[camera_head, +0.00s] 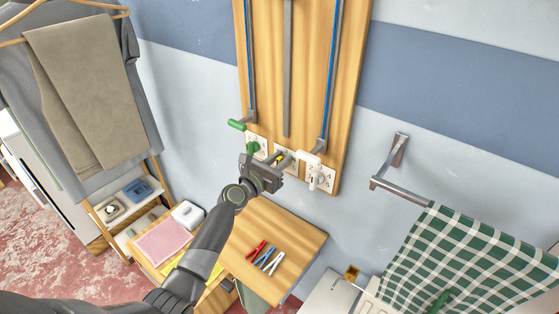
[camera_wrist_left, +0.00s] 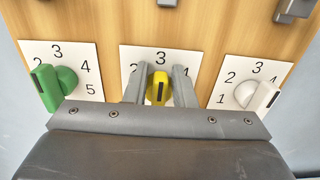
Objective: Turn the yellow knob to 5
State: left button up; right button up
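The yellow knob (camera_wrist_left: 159,88) sits on a white dial plate (camera_wrist_left: 160,53) in the left wrist view. Its bar stands upright in the picture, below the 3; 4 shows at right, and the lower numbers are hidden by my gripper. My left gripper (camera_wrist_left: 159,84) has one finger on each side of the knob, with the fingers apart; firm contact does not show. In the head view my left gripper (camera_head: 278,160) is at the middle dial, and the yellow knob (camera_head: 279,158) is mostly covered. My right gripper is not in view.
A green knob (camera_wrist_left: 56,85) is close at left and a white knob (camera_wrist_left: 257,95) at right, on their own dials. A small table (camera_head: 300,235) with pegs stands below.

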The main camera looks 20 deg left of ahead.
pick_arm(q)
jog(key=shift+s, duration=0.1)
grip_shut()
jog(key=shift+f, duration=0.1)
